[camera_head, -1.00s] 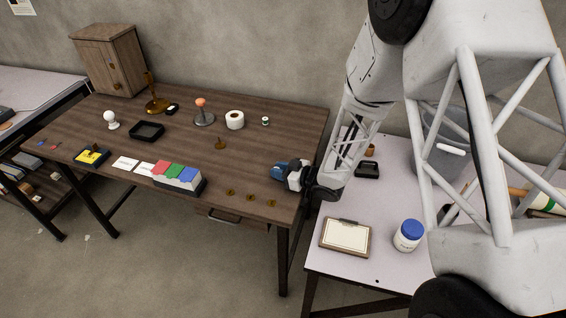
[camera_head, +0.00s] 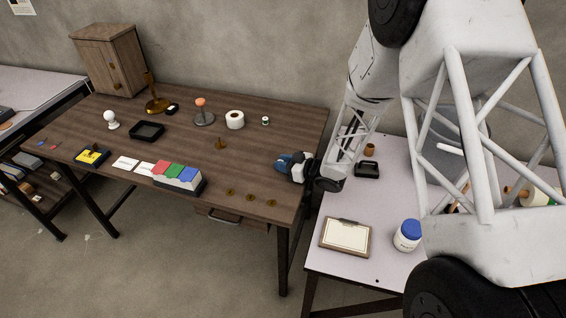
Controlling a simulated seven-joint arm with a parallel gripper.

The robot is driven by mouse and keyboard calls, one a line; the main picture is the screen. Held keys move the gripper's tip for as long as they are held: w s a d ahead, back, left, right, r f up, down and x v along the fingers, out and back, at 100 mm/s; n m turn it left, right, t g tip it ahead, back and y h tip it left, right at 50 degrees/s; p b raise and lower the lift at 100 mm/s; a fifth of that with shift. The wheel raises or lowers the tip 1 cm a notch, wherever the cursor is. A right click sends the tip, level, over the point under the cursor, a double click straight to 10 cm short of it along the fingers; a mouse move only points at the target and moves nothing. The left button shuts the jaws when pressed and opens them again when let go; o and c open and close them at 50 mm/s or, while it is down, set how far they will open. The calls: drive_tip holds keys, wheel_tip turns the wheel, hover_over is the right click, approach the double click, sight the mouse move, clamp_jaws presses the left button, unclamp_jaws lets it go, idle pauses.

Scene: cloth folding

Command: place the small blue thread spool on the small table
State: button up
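My gripper (camera_head: 282,162) is above the right end of the dark wooden table (camera_head: 240,180), near its edge. A dark blue part shows at its tip; I cannot tell if this is the gripper itself or something held, and the fingers are too small to read. A small spool-like thing (camera_head: 265,120), pale at the ends with a darker middle, stands upright near the table's back, left of and beyond my gripper. Its colour is too small to be sure of. A pale-topped table (camera_head: 325,210) stands at the right, partly hidden by my arm.
A white roll (camera_head: 235,120), a stamp with an orange knob (camera_head: 203,112) and a black tray (camera_head: 147,131) stand on the wooden table. Coloured blocks (camera_head: 176,174) are near its front. A clipboard (camera_head: 345,236) and a blue-lidded jar (camera_head: 407,235) are on the pale table.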

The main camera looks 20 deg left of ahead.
drive_tip(key=o, duration=0.4)
drive_tip(key=shift+c, duration=0.2)
drive_tip(key=shift+v, duration=3.9)
drive_tip(key=shift+r, duration=0.1)
